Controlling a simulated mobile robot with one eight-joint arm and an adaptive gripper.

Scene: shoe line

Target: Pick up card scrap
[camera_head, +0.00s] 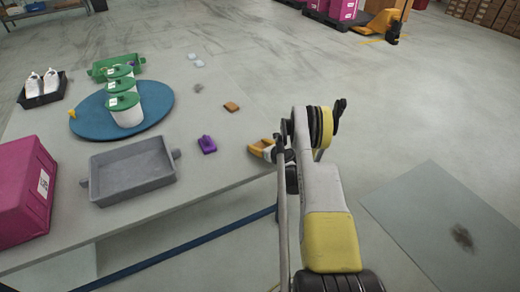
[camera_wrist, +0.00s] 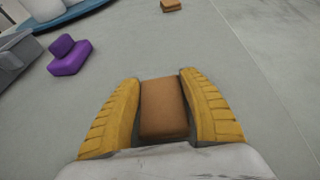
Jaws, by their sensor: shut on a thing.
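A brown block-like piece, which I take as the card scrap (camera_wrist: 163,108), sits between the two yellow fingers of my gripper (camera_wrist: 163,112) in the wrist view. My gripper is shut on it, with a finger against each side. In the head view my gripper (camera_head: 262,149) is low over the table's right edge, and the held piece cannot be told apart there. A second brown piece (camera_head: 231,106) lies on the table farther back; it also shows at the top of the wrist view (camera_wrist: 171,5).
A purple object (camera_head: 207,144) lies left of my gripper. A grey tray (camera_head: 133,186), a blue round mat (camera_head: 88,128) with white green-lidded tubs (camera_head: 126,110), a green tray (camera_head: 101,75), a black shoe tray (camera_head: 41,100) and a magenta crate (camera_head: 22,200) stand farther left.

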